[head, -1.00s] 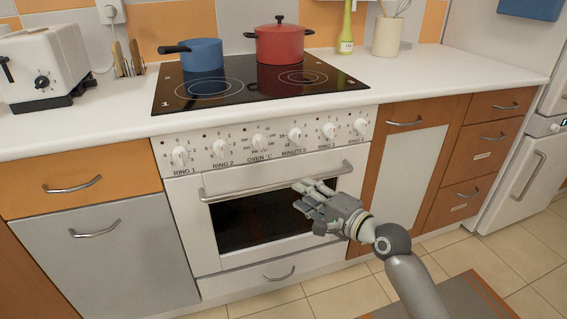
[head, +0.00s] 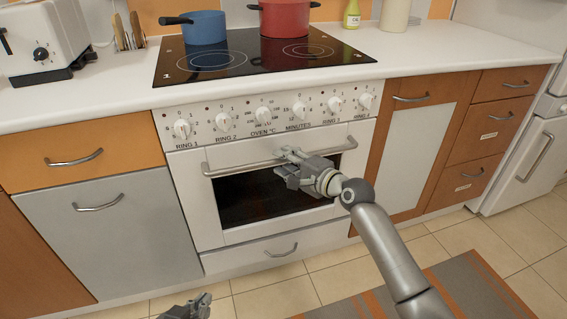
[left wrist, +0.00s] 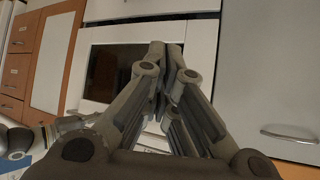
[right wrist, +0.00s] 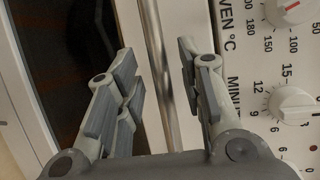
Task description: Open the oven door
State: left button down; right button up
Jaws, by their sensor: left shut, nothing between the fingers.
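The white oven door (head: 236,235) with its dark window is shut. Its long silver bar handle (head: 230,166) runs across the top of the door. My left gripper (head: 190,302) is low in front of the oven, partly cut off. In the left wrist view it (left wrist: 166,48) is shut and empty, pointing towards the oven.
Control knobs (head: 222,121) sit just above the handle. A drawer (head: 270,249) lies below the oven door. A blue pot (head: 203,29) and a red pot (head: 285,20) stand on the hob. A striped rug (head: 440,290) lies on the floor at the right.

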pick_arm(q)
jog(key=shift+w+d+r+t, duration=0.35)
jog(key=shift+w+r+t, duration=0.35)
jog(key=shift+w+r, duration=0.1)
pick_arm(e)
jog(key=shift+w+a, duration=0.45)
jog(key=shift+w, duration=0.05)
jog(key=shift+c, duration=0.3)
grip_shut()
